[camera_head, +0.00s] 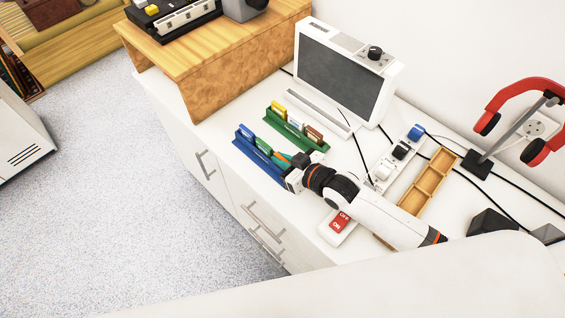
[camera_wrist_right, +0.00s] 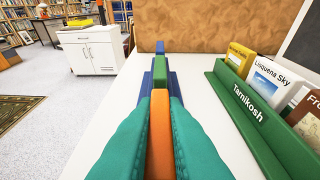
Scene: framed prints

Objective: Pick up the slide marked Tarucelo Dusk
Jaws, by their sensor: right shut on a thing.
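My right gripper (camera_head: 290,160) reaches over the counter to the near right end of a blue rack (camera_head: 245,150). In the right wrist view its teal fingers (camera_wrist_right: 159,135) are shut on an orange slide (camera_wrist_right: 159,118). A green slide (camera_wrist_right: 160,75) and a blue slide (camera_wrist_right: 160,47) stand in line beyond it in the blue rack. No name shows on these slides, so I cannot read which is Tarucelo Dusk. The fingers hide the orange slide's lower part; I cannot tell whether it is still seated. My left gripper is not in view.
A green rack (camera_wrist_right: 225,88) marked Tamikosh stands beside, holding a yellow slide (camera_wrist_right: 239,58), a white slide marked Lisquena Sky (camera_wrist_right: 268,82) and a brown slide (camera_wrist_right: 308,115). A screen (camera_head: 342,80), power strip (camera_head: 400,155) and wooden tray (camera_head: 428,180) stand on the counter.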

